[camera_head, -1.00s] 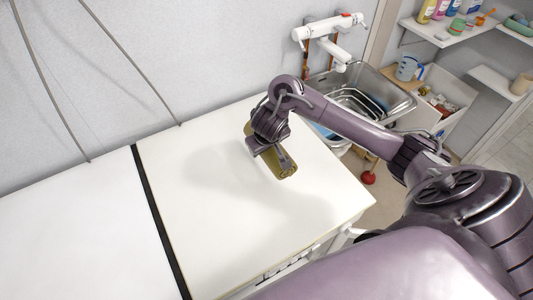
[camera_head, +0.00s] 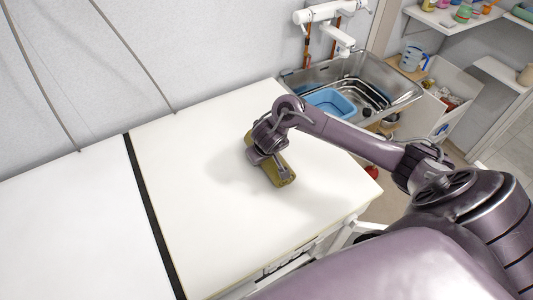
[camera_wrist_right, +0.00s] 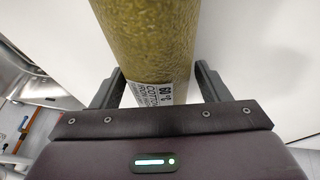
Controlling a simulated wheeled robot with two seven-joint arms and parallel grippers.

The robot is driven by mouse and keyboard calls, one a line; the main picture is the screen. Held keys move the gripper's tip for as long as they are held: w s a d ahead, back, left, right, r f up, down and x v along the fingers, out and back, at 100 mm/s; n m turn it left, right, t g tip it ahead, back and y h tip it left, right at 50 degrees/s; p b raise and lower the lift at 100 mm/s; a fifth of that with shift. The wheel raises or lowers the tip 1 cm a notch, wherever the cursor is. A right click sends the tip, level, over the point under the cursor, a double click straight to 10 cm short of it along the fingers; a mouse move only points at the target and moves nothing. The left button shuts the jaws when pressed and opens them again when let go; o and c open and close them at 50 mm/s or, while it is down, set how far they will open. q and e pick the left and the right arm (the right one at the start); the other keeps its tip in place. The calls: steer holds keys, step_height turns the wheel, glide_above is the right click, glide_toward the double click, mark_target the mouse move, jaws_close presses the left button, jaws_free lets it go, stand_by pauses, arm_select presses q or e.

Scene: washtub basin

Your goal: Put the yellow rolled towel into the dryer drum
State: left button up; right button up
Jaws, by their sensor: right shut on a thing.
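The yellow rolled towel (camera_head: 281,174), olive-yellow with a textured surface, is over the white worktop in the head view. My right gripper (camera_head: 276,163) comes down on it from above and is shut on it. In the right wrist view the towel (camera_wrist_right: 148,45) stands between the two fingers of the right gripper (camera_wrist_right: 160,85), with a white printed label at its near end. Whether the towel touches the worktop is hard to tell. The dryer drum is not in view. My left gripper is not in view.
The white worktop (camera_head: 190,160) is otherwise clear, with a dark strip (camera_head: 152,210) to the left. A metal sink (camera_head: 395,92) with a blue basin (camera_head: 331,102) stands behind my right arm, below a white wall tap (camera_head: 330,12). Shelves with bottles are at top right.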

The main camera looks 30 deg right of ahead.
steer(key=shift+f, duration=0.2)
steer(key=o, duration=1.2)
steer(key=shift+c, duration=0.2)
